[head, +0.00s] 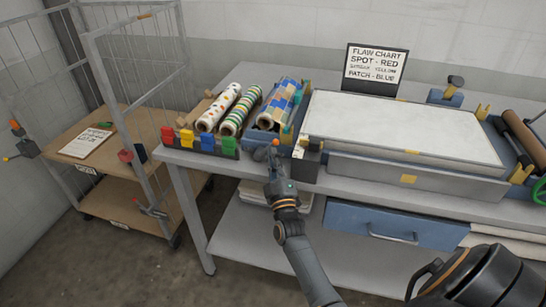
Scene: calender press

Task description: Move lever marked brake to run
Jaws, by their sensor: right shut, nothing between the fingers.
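My right gripper (274,150) is shut and empty. No marking reading brake or run is legible. A dark-knobbed lever (454,82) stands on a blue base behind the right end of the white panel. An orange-tipped handle (17,127) sits on the cage cart at the far left. I cannot tell which of these is the brake lever. My left gripper is not in view.
Patterned rolls (240,112) lie on the bench behind red, yellow, blue and green blocks (205,142). A white panel (400,128) fills the bench's middle, with a flaw chart (375,68) behind it. A cage cart (112,165) stands left. A green wheel (540,190) is at the right edge.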

